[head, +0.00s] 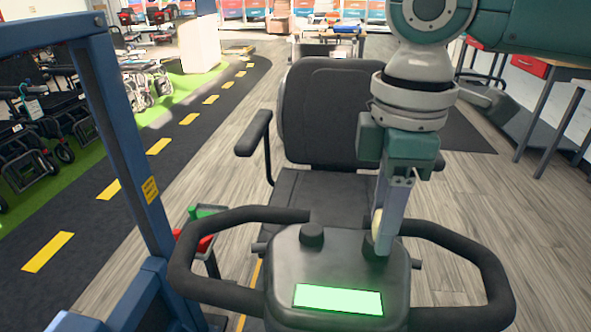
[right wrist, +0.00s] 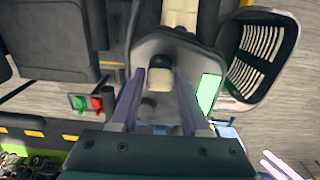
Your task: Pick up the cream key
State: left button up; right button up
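The cream key (head: 376,226) stands at the right-hand knob on top of the scooter's dark console (head: 335,262). In the head view it is mostly hidden behind the fingers of my right gripper (head: 381,242), which points down at it. In the right wrist view the cream key (right wrist: 160,81) lies between the two fingertips of my right gripper (right wrist: 160,74). The fingers are apart, one on each side of the key; I cannot tell whether they touch it. My left gripper is not in view.
Black handlebars (head: 224,216) loop out on both sides of the console, with a lit green screen (head: 338,299) on it. The scooter's seat (head: 330,110) is behind. A blue frame (head: 125,150) stands at the left.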

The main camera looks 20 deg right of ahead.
grip_shut()
jog(key=shift+r, duration=0.1)
